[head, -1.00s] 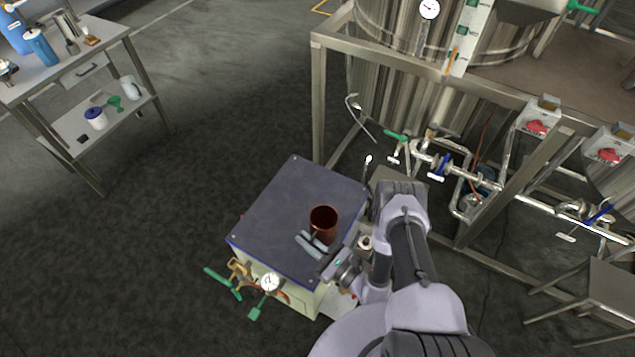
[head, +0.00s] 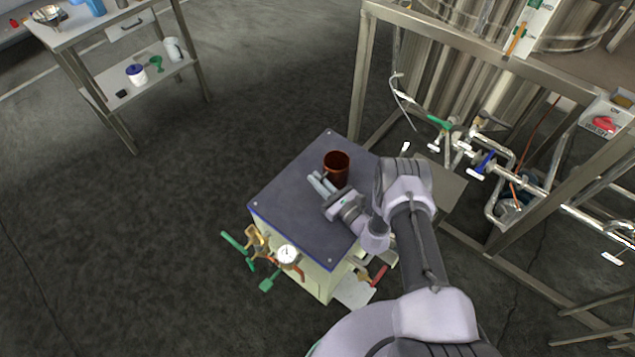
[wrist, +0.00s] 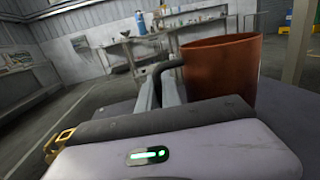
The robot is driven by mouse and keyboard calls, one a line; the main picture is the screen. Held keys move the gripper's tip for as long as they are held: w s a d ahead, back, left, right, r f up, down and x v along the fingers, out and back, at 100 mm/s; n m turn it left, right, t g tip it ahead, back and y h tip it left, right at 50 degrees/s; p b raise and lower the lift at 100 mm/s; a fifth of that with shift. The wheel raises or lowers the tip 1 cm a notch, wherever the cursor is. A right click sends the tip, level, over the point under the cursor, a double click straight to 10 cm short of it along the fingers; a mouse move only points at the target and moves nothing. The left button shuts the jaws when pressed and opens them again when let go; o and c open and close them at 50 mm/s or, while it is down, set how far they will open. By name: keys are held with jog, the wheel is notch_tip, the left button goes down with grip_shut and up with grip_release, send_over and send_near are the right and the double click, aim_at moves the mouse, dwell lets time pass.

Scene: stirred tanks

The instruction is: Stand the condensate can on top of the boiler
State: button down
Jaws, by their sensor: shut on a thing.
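The condensate can is a copper-brown, open-topped can (head: 337,168), seen over the dark blue-grey top of the boiler (head: 290,198), towards its back right. In the wrist view the can (wrist: 222,75) is upright, to the right of the fingers, with a dark bent handle at its left. My gripper (head: 318,183) reaches in from the right, low over the boiler top. Its fingers (wrist: 160,88) are shut on the can's handle. I cannot tell whether the can's base touches the top.
Valves with green handles and a gauge (head: 288,254) stick out from the boiler's front. A steel tank frame with pipework (head: 490,165) stands close on the right. A bench (head: 130,60) is at the back left. The dark floor between is clear.

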jog(key=shift+f, duration=0.2)
jog(key=c, duration=1.5)
grip_release()
jog(key=shift+c, duration=0.2)
jog(key=shift+r, duration=0.15)
